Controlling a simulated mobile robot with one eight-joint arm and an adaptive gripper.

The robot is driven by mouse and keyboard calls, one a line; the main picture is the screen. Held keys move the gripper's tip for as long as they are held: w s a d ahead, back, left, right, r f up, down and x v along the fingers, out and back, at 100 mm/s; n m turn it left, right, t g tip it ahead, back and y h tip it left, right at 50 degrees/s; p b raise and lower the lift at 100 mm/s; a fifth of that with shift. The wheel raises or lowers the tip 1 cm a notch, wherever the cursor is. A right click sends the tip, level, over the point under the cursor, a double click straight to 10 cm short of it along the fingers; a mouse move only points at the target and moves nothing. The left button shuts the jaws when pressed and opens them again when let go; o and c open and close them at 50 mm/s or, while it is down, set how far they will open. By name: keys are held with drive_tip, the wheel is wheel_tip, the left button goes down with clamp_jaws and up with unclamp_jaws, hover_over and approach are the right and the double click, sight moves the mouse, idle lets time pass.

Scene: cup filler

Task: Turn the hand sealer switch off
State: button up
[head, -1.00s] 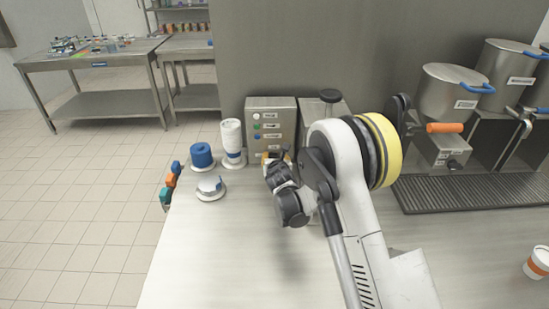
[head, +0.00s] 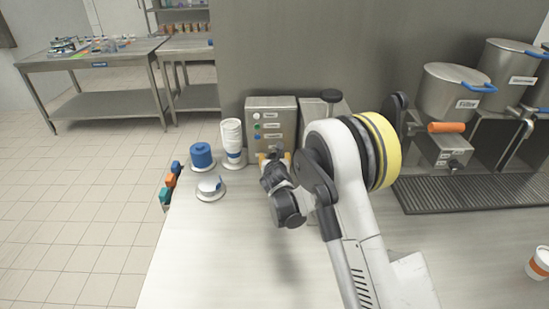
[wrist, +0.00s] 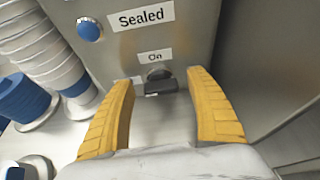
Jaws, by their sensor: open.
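The hand sealer is a grey metal box (head: 285,115) at the back of the counter, with labelled round lights on its front. In the wrist view its panel (wrist: 190,40) shows a "Sealed" label beside a blue light, and an "On" label above a dark rotary switch (wrist: 160,82). The switch handle lies roughly level. My gripper (wrist: 162,98) is open, its yellow fingers on either side of the switch with gaps to it. In the head view my gripper (head: 273,157) is at the box's lower front, and the switch is hidden.
A stack of white cups (head: 232,138), a blue roll (head: 202,155) and a white round holder (head: 210,187) stand left of the box. A filler pot (head: 447,90) stands at the right. The front left counter is clear.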

drive_tip(key=v, duration=1.1)
drive_tip(key=shift+s+r, duration=0.2)
drive_tip(key=shift+s, duration=0.05)
